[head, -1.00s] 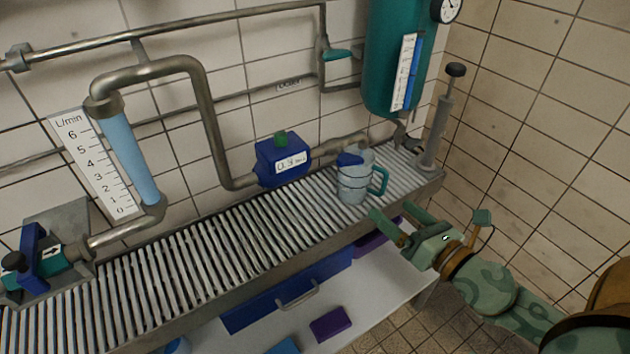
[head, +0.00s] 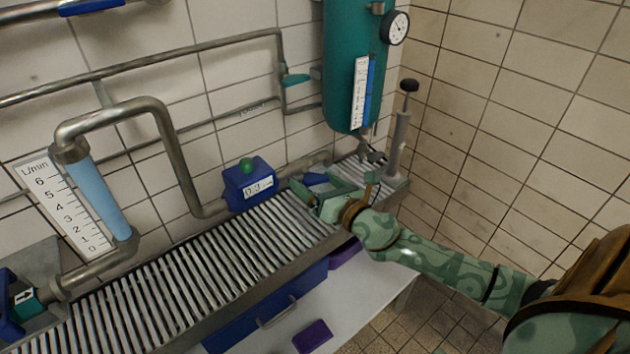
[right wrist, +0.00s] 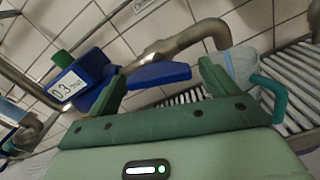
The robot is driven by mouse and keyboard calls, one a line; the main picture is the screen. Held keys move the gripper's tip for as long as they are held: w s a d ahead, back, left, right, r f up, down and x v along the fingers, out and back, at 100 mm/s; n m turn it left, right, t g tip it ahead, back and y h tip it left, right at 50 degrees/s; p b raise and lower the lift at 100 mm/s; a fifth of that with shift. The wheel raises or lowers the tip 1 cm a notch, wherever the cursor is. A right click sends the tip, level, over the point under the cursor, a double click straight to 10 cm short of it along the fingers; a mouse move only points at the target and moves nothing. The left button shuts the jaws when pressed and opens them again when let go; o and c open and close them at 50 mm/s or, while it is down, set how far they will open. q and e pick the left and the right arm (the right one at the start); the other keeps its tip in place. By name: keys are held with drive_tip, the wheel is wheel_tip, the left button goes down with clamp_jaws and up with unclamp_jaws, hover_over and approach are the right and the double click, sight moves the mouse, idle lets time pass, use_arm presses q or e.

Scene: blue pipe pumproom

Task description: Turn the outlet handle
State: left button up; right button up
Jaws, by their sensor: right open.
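The outlet handle is a blue lever (head: 316,179) at the end of the pipe right of the blue meter. In the right wrist view, the blue lever (right wrist: 158,75) lies across the space between my fingertips. My right gripper (head: 311,187) is open at the lever, over the slatted bench. In the right wrist view, my right gripper (right wrist: 162,74) has one finger on each side of the lever; I cannot tell whether either touches it. A clear jug (right wrist: 240,64) with a teal handle stands just right of the fingers. My left gripper is out of view.
The blue meter (head: 248,184) with a green knob sits left of the gripper. A teal tank (head: 345,75) hangs above, with a hand pump (head: 398,140) at its right. The slatted bench (head: 190,262) is clear on the left.

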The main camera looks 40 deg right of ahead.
drive_tip(key=shift+w, duration=0.4)
drive_tip(key=c, duration=1)
